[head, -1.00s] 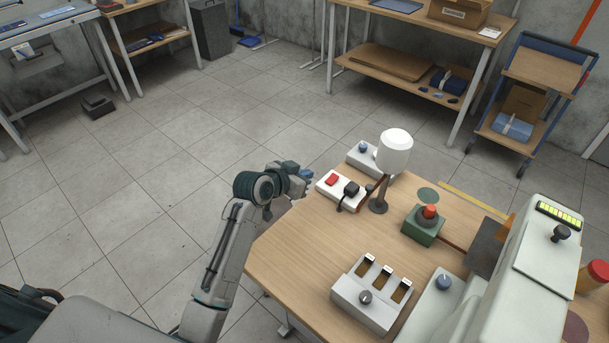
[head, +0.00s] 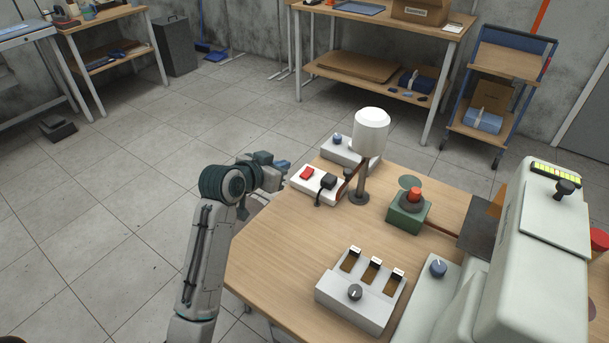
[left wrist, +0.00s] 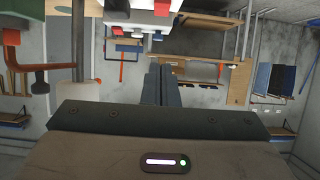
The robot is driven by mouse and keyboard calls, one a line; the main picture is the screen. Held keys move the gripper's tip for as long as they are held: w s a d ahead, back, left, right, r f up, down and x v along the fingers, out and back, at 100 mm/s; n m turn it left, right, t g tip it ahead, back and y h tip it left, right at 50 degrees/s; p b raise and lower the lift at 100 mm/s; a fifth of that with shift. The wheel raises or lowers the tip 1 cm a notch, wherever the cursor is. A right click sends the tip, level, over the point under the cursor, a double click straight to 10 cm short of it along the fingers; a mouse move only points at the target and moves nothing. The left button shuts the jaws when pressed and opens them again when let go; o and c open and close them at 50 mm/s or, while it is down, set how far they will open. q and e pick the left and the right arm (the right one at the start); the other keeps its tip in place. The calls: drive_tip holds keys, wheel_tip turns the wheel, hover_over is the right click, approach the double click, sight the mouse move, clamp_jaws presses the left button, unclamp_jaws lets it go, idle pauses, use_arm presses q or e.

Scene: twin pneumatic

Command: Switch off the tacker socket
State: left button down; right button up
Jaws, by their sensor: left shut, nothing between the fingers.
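The tacker socket looks to be the white socket box (head: 317,196) at the table's far left edge. It has a red rocker switch (head: 306,174) and a black plug (head: 328,182) with a dark cable. My left gripper (head: 283,166) is shut and empty, just left of the box near the red switch; I cannot tell whether it touches. In the left wrist view the shut fingers (left wrist: 159,84) point toward the white box (left wrist: 143,22) with the red switch (left wrist: 162,8) at the top. The switch's position is too small to read. My right gripper is not in view.
A lamp with a white shade (head: 370,132) stands right beside the socket. A grey box with a blue knob (head: 350,152) is behind it. A green box with a red button (head: 408,213), a three-slot box (head: 360,300) and a large pale machine (head: 530,260) occupy the table (head: 275,250).

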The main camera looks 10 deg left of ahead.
sight(305, 174)
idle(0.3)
